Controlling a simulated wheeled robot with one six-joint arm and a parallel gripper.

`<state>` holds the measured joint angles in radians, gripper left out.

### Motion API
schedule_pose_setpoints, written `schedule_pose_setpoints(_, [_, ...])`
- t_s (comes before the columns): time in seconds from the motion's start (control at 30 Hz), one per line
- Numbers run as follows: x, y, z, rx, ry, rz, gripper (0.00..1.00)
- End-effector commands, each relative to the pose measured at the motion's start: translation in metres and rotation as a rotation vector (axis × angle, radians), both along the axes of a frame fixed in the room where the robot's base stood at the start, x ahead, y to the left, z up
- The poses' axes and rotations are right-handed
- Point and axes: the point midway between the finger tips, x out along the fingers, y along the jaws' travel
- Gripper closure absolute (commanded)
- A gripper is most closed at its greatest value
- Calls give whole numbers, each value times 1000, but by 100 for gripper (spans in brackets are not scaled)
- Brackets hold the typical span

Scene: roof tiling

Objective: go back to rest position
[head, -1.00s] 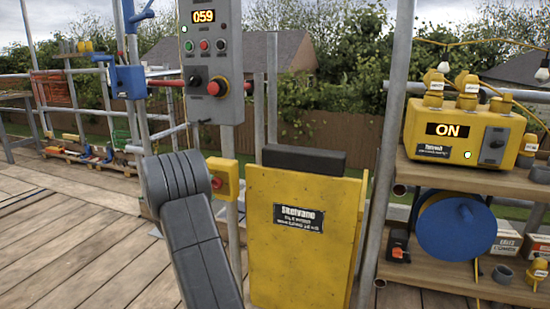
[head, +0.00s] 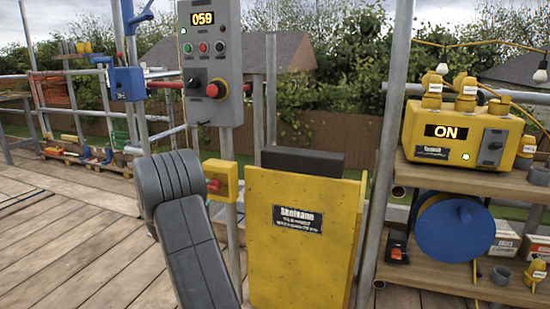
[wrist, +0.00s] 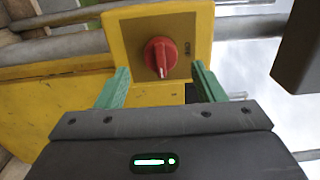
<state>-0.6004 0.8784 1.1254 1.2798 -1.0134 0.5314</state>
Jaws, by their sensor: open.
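My gripper (wrist: 158,88) shows in the wrist view with its two green fingers spread apart and nothing between them. Beyond the fingertips, and framed between them, is a red rotary knob (wrist: 160,57) on a yellow switch box (wrist: 118,30). The fingers look clear of the knob, though the exact gap is hard to tell. In the head view my grey arm stands in front of the scene, and the same yellow switch box (head: 231,181) shows just right of it. My gripper is hidden in the head view.
A yellow panel (head: 300,260) stands right of the switch box. A grey control box (head: 209,60) reading 059 hangs above. At the right, a shelf (head: 460,175) holds a yellow power unit (head: 455,135) reading ON and a blue reel (head: 455,232). Wooden decking (head: 70,240) at left is open.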

Motion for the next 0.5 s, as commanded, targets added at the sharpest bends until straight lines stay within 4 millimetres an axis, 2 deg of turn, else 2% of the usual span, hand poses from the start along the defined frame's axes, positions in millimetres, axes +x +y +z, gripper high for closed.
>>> schedule_pose_setpoints(0.47, [-92, 34, 2, -1, 1, 3, 38])
schedule_pose_setpoints(0.5, [-86, 30, -2, 1, 0, -3, 38])
